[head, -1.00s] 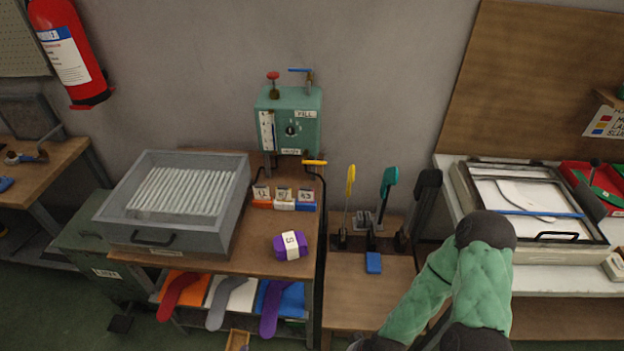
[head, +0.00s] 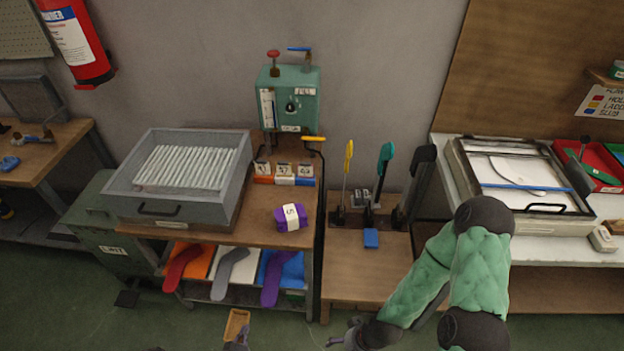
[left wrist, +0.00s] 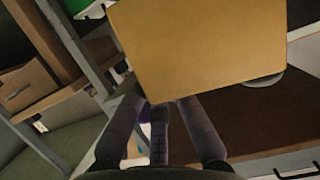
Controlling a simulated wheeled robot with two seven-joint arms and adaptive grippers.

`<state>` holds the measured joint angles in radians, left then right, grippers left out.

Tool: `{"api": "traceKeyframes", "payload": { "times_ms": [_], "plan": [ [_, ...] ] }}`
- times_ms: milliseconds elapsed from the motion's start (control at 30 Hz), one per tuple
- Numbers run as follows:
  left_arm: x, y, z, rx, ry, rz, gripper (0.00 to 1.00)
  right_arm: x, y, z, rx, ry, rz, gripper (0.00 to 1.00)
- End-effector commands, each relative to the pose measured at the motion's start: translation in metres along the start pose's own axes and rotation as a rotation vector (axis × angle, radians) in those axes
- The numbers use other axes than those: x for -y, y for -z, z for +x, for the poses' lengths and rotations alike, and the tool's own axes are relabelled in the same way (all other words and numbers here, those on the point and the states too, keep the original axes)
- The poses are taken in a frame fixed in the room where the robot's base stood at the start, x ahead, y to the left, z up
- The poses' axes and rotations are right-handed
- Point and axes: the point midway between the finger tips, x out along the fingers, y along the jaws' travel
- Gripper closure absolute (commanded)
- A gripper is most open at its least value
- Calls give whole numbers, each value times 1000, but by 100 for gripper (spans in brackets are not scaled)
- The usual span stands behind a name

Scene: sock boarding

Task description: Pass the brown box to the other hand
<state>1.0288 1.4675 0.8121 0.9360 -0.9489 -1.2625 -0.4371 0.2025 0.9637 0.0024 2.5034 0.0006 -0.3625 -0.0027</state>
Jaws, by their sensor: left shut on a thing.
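The brown box (head: 236,324) shows small at the bottom of the head view, above the floor in front of the bench. My left gripper (head: 237,344) is just below it at the picture's lower edge. In the left wrist view the box (left wrist: 200,50) is a large flat tan face, with the gray fingers of my left gripper (left wrist: 165,112) shut on its lower edge. My right gripper (head: 343,338) is at the bottom center of the head view, right of the box and apart from it. Its fingers are too small to judge.
The wooden bench (head: 240,240) holds a gray tray of white rods (head: 225,195) and a purple bundle (head: 291,218). Red, gray and purple socks hang from its lower shelf. A lower stand (head: 365,277) with upright tools is at center. Bare floor lies in front.

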Motion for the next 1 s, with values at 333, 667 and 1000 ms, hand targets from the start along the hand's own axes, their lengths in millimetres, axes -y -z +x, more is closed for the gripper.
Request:
{"api": "traceKeyframes", "payload": {
  "times_ms": [333,667,1000],
  "plan": [
    [-12,69,-15,0,7,-3,100,0,0,0,0,0,0,10],
    [-25,146,-32,-1,19,-6,100,0,0,0,0,0,0,10],
    [-39,226,-50,-3,31,-9,100,0,0,0,0,0,0,10]
  ]
}}
